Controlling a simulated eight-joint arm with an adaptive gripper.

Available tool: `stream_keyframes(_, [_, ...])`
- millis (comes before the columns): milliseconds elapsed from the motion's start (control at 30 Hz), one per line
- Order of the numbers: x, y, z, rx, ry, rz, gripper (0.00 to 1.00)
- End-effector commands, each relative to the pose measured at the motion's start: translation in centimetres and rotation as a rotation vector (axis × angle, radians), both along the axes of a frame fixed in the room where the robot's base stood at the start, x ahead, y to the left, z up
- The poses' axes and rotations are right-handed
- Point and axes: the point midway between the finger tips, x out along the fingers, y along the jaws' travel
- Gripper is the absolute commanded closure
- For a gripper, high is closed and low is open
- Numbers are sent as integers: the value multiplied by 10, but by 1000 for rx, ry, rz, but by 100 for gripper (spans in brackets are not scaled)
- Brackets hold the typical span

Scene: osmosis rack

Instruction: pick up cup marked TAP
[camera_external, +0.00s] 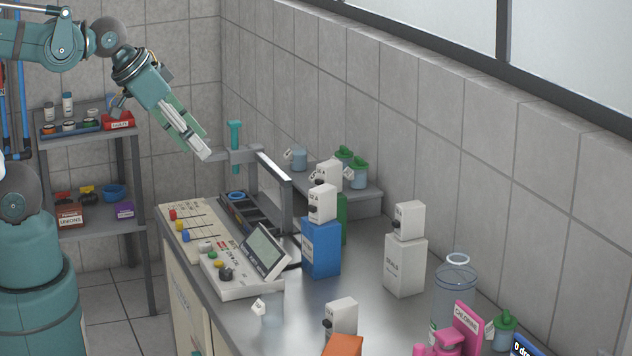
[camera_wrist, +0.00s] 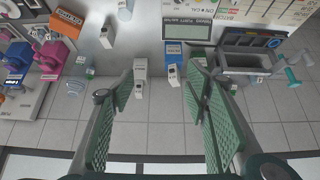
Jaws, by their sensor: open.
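No label reading TAP is legible. One clear cup with a white tag (camera_external: 272,313) stands on the counter in front of the grey meter, and a similar cup shows in the wrist view (camera_wrist: 105,40). Another bluish cup with a white tag (camera_external: 299,159) stands on the raised back shelf, beside two green-lidded cups (camera_external: 358,177). My gripper (camera_external: 204,150) is up at the far left end of the counter, above it and well apart from both cups. In the wrist view my gripper (camera_wrist: 160,85) has its green-padded fingers spread wide with nothing between them.
A grey stand with a teal plunger (camera_external: 235,133) is just right of my gripper. A tall clear cylinder (camera_external: 453,300) and pink items (camera_external: 465,330) are at the near end.

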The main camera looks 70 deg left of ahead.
Motion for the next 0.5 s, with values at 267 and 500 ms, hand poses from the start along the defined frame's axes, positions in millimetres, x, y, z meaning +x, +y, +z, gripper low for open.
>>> stream_keyframes(267, [1,0,-1,0,3,-1,53])
stream_keyframes(500, [8,-5,-7,1,28,-12,53])
